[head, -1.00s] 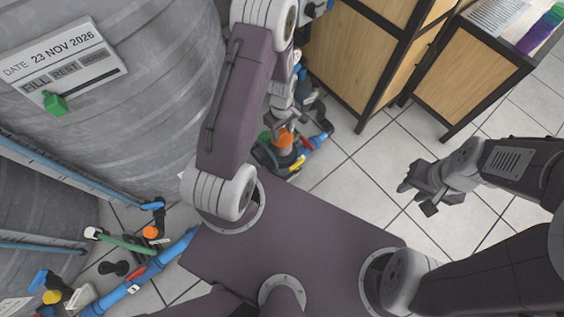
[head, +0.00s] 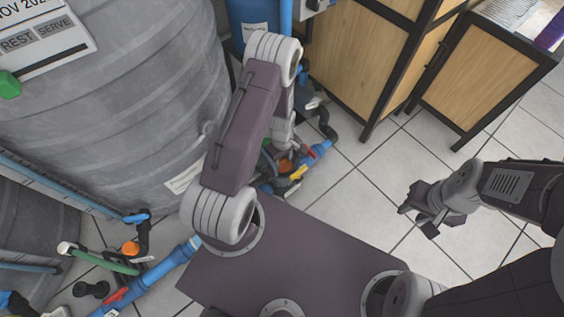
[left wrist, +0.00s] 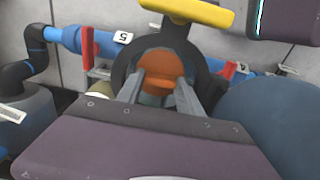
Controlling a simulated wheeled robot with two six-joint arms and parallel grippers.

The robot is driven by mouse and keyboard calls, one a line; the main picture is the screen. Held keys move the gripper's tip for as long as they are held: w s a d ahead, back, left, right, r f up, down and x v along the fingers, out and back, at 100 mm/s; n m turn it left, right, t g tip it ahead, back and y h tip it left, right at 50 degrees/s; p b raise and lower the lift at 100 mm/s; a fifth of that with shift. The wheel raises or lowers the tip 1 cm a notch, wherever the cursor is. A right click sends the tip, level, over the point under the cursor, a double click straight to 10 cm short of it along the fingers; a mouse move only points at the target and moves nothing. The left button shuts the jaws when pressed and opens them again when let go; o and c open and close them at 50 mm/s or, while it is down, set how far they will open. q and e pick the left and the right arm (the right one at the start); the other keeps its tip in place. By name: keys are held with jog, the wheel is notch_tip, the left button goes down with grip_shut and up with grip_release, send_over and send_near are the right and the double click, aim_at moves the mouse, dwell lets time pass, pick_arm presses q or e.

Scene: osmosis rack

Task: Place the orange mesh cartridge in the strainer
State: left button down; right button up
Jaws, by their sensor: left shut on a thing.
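The orange mesh cartridge (left wrist: 166,66) is between the two grey fingers of my left gripper (left wrist: 163,90) in the left wrist view. Its orange end sits within the outline of a dark round opening, which looks like the strainer body (left wrist: 203,79). I cannot tell how deep the cartridge is in it. In the head view a small orange patch (head: 285,166) shows among the pipes below my left arm, which largely hides the left gripper there. My right gripper (head: 417,219) is open and empty over the tiled floor.
A yellow handle (left wrist: 188,11) crosses just above the strainer opening. A blue pipe with red levers (left wrist: 88,47) runs beside it, and a blue rounded body (left wrist: 270,115) stands close right. Grey tank (head: 120,90) and wooden cabinet (head: 365,60) flank the space. Floor at right is clear.

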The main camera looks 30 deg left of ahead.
pick_arm(q)
jog(key=c, duration=0.8)
grip_release()
jog(key=shift+o, duration=0.2)
